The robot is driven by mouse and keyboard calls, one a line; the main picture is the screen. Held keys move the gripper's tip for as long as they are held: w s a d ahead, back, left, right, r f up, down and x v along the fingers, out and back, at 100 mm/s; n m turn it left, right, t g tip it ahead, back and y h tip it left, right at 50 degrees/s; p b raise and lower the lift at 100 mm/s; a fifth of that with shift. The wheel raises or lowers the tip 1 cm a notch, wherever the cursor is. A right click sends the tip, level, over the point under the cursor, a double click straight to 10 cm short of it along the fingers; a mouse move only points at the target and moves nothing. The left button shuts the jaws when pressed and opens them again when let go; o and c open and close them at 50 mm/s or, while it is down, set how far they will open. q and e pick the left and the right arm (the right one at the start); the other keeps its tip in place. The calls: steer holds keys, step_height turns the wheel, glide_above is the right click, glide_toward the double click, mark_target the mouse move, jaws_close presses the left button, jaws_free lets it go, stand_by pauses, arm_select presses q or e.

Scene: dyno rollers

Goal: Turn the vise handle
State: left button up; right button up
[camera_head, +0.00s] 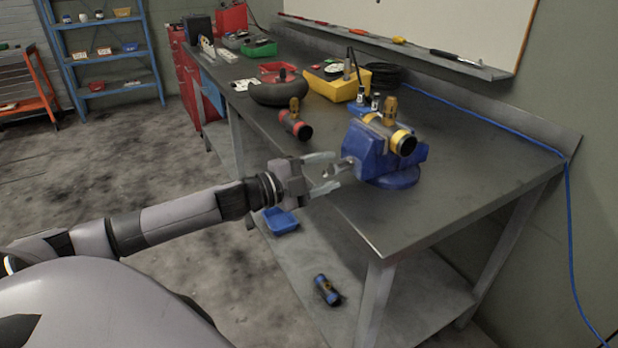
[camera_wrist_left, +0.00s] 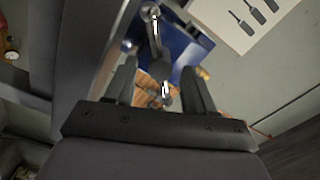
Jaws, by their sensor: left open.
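The blue vise (camera_head: 372,158) stands near the front edge of the workbench. Its metal handle (camera_head: 344,166) is on the side facing my left arm. My left gripper (camera_head: 331,172) is open beside the handle, its two fingers apart. In the left wrist view, the handle (camera_wrist_left: 155,40) runs lengthwise between the open fingers (camera_wrist_left: 159,72), with blue vise body (camera_wrist_left: 180,42) behind it. I cannot tell whether a finger touches the handle. A dark cylinder with yellow rings (camera_head: 403,142) sits in the top of the vise. My right gripper is not in view.
A red-ended roller (camera_head: 296,126), a black ring (camera_head: 278,93) and a yellow bin (camera_head: 338,86) lie farther back on the workbench (camera_head: 420,208). A blue-ended roller (camera_head: 327,290) and a blue bin (camera_head: 281,221) are on the lower shelf. The bench front right is clear.

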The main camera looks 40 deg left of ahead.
mark_target(332, 169)
arm_select(q)
steer(key=shift+v, duration=2)
